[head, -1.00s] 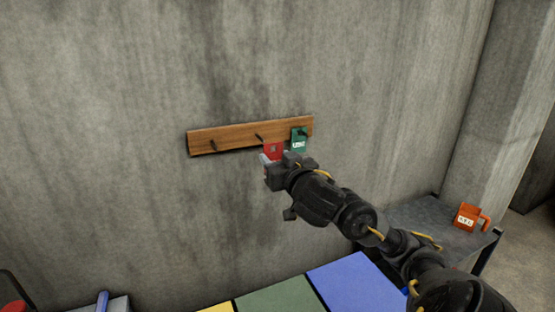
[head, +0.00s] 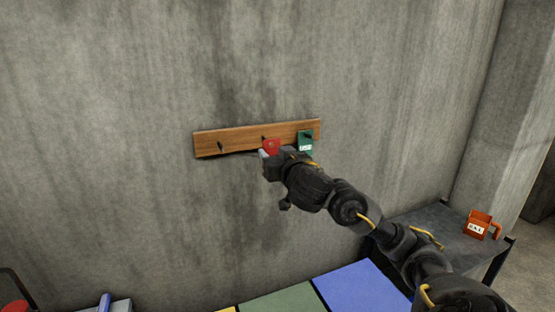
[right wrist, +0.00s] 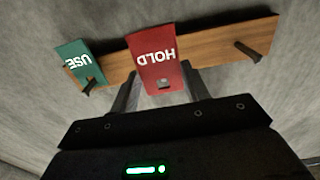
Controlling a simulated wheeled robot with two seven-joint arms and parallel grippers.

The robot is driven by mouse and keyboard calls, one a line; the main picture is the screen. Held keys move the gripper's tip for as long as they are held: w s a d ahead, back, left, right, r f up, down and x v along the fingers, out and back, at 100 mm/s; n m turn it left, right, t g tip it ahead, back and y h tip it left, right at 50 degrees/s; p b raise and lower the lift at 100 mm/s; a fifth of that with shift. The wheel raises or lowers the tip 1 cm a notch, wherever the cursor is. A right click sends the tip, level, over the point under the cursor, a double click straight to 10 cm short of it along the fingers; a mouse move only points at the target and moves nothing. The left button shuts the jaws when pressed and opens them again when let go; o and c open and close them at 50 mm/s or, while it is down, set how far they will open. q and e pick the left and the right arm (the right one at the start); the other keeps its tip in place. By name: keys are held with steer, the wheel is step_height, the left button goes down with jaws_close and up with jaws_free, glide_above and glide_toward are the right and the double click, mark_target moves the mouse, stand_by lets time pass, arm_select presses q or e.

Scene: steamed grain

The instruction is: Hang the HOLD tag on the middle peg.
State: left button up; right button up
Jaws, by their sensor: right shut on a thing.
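The red HOLD tag (head: 270,146) is at the middle of the wooden peg rack (head: 235,138), right by the middle peg (head: 264,139). In the right wrist view the HOLD tag (right wrist: 155,55) appears upside down in front of the board, its hole (right wrist: 160,83) near the fingers. I cannot tell whether the peg is through the hole. My right gripper (head: 266,154) is shut on the HOLD tag; its fingers (right wrist: 160,90) lie on either side of the tag's hole end. My left gripper is not in view.
A green USE tag (head: 305,143) hangs on the right peg. The left peg (head: 220,147) is bare. Blue (head: 360,288) and green (head: 285,302) panels lie below the wall.

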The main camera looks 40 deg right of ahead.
mark_target(272, 152)
steer(key=shift+f+b+x, duration=0.1)
steer(key=shift+b+x, duration=0.35)
steer(key=shift+x, duration=0.65)
steer(key=shift+f+b+x, duration=0.15)
steer(key=shift+b+x, duration=0.3)
steer(key=shift+x, duration=0.6)
steer(key=shift+w, duration=0.2)
steer(key=shift+d, duration=0.1)
steer(key=o, duration=1)
steer(key=shift+s+r+p, duration=0.1)
steer(key=shift+s+p, duration=0.2)
steer(key=shift+s, duration=0.15)
steer(key=p+v, duration=0.2)
steer(key=v, duration=0.8)
steer(key=shift+w, duration=0.1)
steer(key=shift+a, duration=0.25)
